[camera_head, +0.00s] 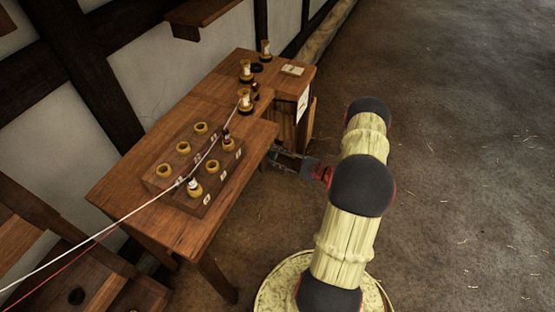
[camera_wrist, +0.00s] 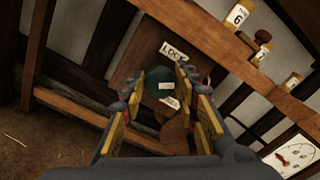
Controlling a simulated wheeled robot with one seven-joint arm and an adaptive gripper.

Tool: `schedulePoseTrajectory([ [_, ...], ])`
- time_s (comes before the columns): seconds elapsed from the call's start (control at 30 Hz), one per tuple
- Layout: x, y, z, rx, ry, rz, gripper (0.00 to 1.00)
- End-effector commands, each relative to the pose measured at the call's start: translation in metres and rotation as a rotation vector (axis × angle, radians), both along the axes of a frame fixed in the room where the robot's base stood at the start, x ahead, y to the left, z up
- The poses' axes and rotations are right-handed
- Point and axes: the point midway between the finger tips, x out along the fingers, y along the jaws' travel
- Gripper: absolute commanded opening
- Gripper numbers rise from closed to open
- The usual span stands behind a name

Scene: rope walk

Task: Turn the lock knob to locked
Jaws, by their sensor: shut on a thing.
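The lock knob (camera_wrist: 158,82) is a dark green round piece with a small pale label, on a wooden panel under the tabletop. A white "LOCK" sign (camera_wrist: 173,51) is fixed above it, and another small pale tag shows just below it. My gripper (camera_wrist: 165,76) is shut on the knob, one finger on each side. In the head view my gripper (camera_head: 278,156) reaches in at the table's right edge; its fingertips and the knob are hidden there. The knob's setting cannot be read.
A white and red rope (camera_head: 85,239) runs across to the pegs. The floor to the right is clear.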

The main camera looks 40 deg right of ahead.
Motion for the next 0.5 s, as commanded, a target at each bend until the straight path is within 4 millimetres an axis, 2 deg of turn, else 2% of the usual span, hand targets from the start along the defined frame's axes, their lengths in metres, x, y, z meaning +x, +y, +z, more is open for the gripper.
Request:
schedulePoseTrajectory([
  [0.5, -0.0005, 0.0009, -0.0036, -0.454, -0.188, 0.0, 0.06],
])
